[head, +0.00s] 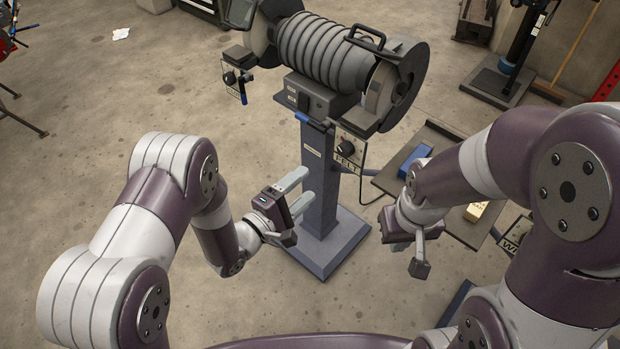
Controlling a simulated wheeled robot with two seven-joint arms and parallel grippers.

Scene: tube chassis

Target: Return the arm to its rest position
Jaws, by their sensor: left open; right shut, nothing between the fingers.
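My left gripper (302,193) is open and empty. Its two pale fingers point right, in front of the post of the grinding machine, and I cannot tell whether they touch it. My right gripper (419,269) is shut and empty. It hangs pointing down, right of the machine's foot and in front of the tray. Both arms are bent and reach in from the sides.
A grinding machine (320,50) with a ribbed body stands on a post (322,185) with a square foot plate (340,247). A dark tray (450,140) holds a blue block (414,158) and a yellow block (477,210). Open concrete floor lies at left.

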